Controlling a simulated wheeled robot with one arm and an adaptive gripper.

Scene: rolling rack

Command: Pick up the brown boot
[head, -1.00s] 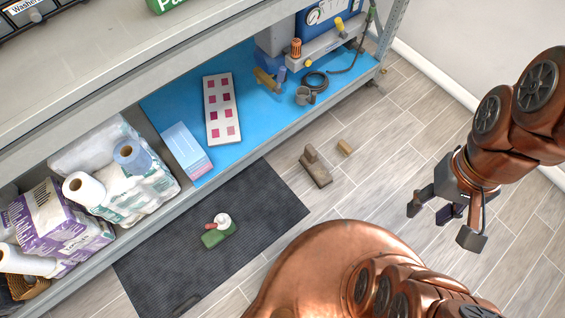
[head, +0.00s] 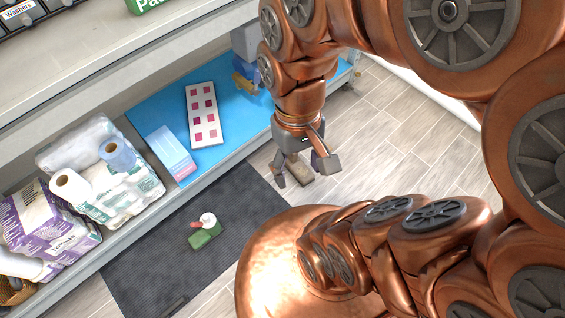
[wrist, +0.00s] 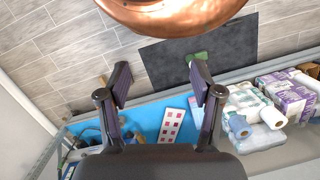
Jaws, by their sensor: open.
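The brown boot (head: 299,169) is on the wood-look floor beside the dark mat, in front of the lower shelf. In the head view my gripper (head: 305,173) hangs over it, so only part of the boot shows between the fingers. My gripper points down with its fingers apart and nothing held. Its height above the boot is hard to tell. In the wrist view the open fingers of my gripper (wrist: 160,76) stand wide apart.
The dark mat (head: 145,275) carries a green object (head: 205,236) with a white and red part. The lower shelf holds paper rolls (head: 67,185), a card with red squares (head: 204,115) and a light blue box (head: 170,152). Floor right of the boot is clear.

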